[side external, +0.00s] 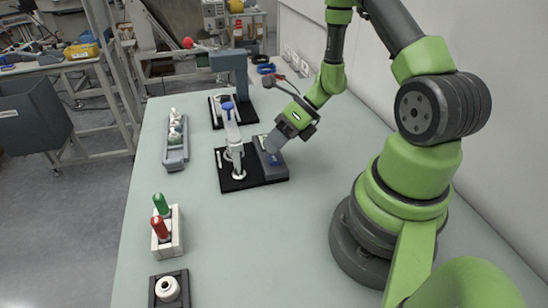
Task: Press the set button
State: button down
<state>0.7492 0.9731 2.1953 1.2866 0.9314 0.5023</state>
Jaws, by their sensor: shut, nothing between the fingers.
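My gripper (272,146) is shut and empty. It points down and to the left, with its tip at a small grey box (264,165) on a black base plate (232,184). A small blue patch (276,159) shows on the box just below the fingertips; it may be the set button, but it is too small to be sure. Whether the fingertips touch the box or hover just above it, I cannot tell. A white fixture (234,150) with a blue knob (228,106) stands on the left part of the same plate.
Behind stands a blue-grey press (236,85) on a black base. To the left, a grey tray (175,155) holds several white parts. In front are a white block (176,240) with green and red pegs and a black holder (159,299) with a white ring. The middle front table is clear.

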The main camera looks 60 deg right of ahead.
aim_at(274, 157)
jog(key=shift+f, duration=0.35)
jog(key=shift+f, duration=0.45)
dwell(0.4)
jog(key=shift+r, duration=0.15)
dwell(0.3)
jog(key=shift+r, duration=0.75)
jog(key=shift+r, duration=2.5)
